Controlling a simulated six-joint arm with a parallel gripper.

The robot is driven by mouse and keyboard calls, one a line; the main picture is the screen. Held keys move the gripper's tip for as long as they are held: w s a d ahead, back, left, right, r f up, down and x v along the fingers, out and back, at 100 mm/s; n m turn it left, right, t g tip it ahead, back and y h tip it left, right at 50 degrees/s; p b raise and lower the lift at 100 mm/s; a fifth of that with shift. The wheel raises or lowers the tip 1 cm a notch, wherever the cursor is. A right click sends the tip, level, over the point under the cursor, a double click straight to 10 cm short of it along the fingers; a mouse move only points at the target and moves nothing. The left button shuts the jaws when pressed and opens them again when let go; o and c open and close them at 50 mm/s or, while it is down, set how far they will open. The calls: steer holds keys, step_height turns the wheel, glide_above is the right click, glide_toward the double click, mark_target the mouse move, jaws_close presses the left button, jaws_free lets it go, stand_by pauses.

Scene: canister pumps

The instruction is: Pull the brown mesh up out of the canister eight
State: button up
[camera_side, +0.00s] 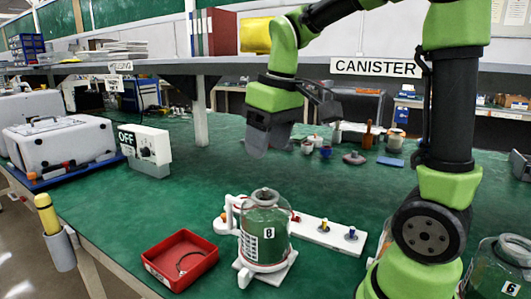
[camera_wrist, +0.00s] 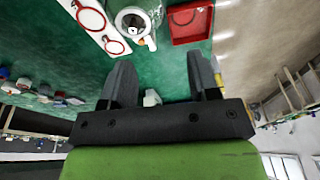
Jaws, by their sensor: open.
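The canister labelled 8 (camera_side: 265,228) is a clear jar with a handle, standing upright on a white base on the green table. Its greenish inside shows through the wall; I cannot make out a brown mesh in it. Its round top shows at the upper edge of the wrist view (camera_wrist: 133,18). My gripper (camera_side: 268,142) is above the table, higher than the canister and apart from it. In the wrist view my gripper (camera_wrist: 162,76) has its two fingers spread wide with nothing between them.
A red tray (camera_side: 157,271) holding a dark loop lies left of the canister. A white board with coloured pegs (camera_side: 328,233) lies behind and right of it. A canister labelled 6 (camera_side: 500,268) stands far right. A white OFF switch box (camera_side: 146,147) is at left. Open table lies behind the canister.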

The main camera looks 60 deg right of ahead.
steer(key=n+g, duration=0.1)
steer(key=g, duration=0.1)
glide_above(267, 189)
step_height(267, 189, down, 4)
steer(key=shift+w+f, duration=0.1)
steer(key=shift+w, duration=0.05)
steer(key=shift+f, duration=4.5)
steer(key=c, duration=0.5)
steer(key=shift+r, duration=0.55)
steer(key=shift+c, duration=0.3)
steer(key=shift+r, duration=0.2)
jaws_close()
steer(key=shift+r, duration=1)
steer(key=shift+r, duration=3.6)
